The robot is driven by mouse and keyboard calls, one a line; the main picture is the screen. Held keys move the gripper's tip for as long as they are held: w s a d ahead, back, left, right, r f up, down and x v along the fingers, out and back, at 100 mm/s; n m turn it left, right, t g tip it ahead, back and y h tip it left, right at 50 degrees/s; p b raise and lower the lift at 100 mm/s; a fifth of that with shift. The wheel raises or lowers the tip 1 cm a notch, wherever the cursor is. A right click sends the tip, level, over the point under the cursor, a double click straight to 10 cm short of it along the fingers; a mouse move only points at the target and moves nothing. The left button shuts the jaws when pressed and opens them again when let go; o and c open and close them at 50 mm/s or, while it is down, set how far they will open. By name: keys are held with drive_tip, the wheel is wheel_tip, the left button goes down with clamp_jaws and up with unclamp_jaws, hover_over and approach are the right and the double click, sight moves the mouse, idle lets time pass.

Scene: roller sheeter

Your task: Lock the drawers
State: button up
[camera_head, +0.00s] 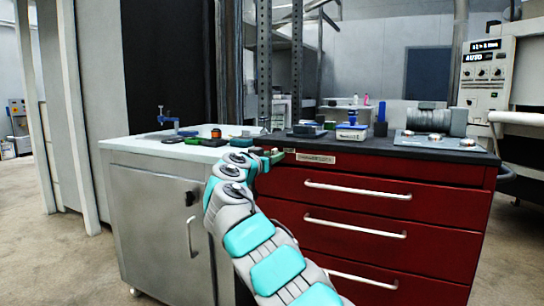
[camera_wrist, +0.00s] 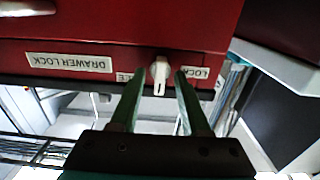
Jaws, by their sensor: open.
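The red drawer cabinet (camera_head: 400,207) has several drawers with silver bar handles, and they look shut. In the wrist view, a small pale lock knob (camera_wrist: 159,77) sticks out from the red front (camera_wrist: 130,25). A "DRAWER LOCK" label (camera_wrist: 69,63) is beside it, and a smaller "LOCK" label (camera_wrist: 196,72) is on its right. Another small label left of the knob is partly hidden by a finger. My gripper (camera_wrist: 161,84) is open, its two dark green fingers on either side of the knob with gaps visible. In the head view, my gripper (camera_head: 274,157) is at the cabinet's upper left corner, hiding the knob.
The dark cabinet top (camera_head: 460,154) holds a grey device (camera_head: 437,122), small boxes and a blue bottle (camera_head: 381,113). A grey metal cabinet (camera_head: 157,215) with a pale top stands at the left. The floor in front of the far left is clear.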

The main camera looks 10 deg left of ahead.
clamp_jaws()
drive_tip(key=shift+r+n, duration=0.1)
drive_tip(key=shift+n, duration=0.3)
drive_tip(key=n+p, duration=0.1)
drive_tip(key=n, duration=0.1)
drive_tip(key=shift+a+r+n, duration=0.1)
drive_tip(key=shift+r+n, duration=0.05)
drive_tip(key=shift+n, duration=0.25)
drive_tip(key=n+p, duration=0.2)
drive_tip(key=n, duration=0.2)
drive_tip(key=shift+n, duration=0.3)
drive_tip(key=n+p, duration=0.4)
drive_tip(key=n, duration=0.2)
drive_tip(key=shift+a, duration=0.15)
drive_tip(key=shift+f+n+p, duration=0.15)
drive_tip(key=shift+n+p, duration=0.5)
drive_tip(key=shift+n, duration=0.3)
drive_tip(key=shift+f+n+p, duration=0.15)
drive_tip(key=shift+n+p, duration=0.45)
drive_tip(key=shift+n, duration=0.35)
drive_tip(key=shift+f, duration=0.1)
